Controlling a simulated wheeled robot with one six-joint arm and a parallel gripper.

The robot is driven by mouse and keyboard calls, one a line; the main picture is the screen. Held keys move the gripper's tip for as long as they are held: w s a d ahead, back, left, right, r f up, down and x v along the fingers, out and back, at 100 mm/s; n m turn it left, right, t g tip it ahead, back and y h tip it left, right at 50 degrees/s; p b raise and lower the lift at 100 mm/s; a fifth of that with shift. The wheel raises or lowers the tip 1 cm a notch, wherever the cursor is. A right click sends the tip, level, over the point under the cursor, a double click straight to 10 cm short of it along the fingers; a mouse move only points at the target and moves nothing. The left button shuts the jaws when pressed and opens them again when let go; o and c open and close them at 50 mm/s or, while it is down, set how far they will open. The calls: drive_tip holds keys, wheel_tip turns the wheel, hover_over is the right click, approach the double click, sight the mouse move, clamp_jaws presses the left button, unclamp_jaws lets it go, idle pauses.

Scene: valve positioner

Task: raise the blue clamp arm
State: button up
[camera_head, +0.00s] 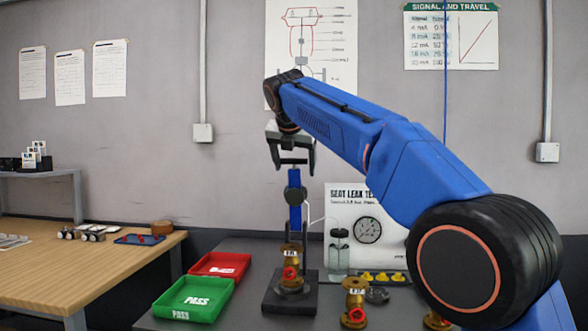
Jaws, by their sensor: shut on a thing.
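The blue clamp arm (295,218) stands upright on a test stand with a black base (272,303). A dark round joint or knob sits partway up it. My gripper (293,163) points down over its top end, with one dark finger on each side, and is shut on it. The fingers and the gripper body hide part of the top of the clamp arm. A brass valve (291,256) with a white label and a red handwheel sits on the base, in front of the clamp arm's lower part.
A green PASS tray (193,299) and a red tray (219,264) lie left of the stand. To the right are a clear jar (339,253), a leak test panel with a gauge (367,230), another brass valve (355,291) and yellow parts (383,278). A wooden table (80,264) stands at left.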

drive_tip(key=shift+w+f, duration=0.1)
drive_tip(key=shift+w, duration=0.1)
drive_tip(key=o, duration=1.4)
drive_tip(key=v, duration=1.7)
drive_tip(key=shift+s, duration=0.15)
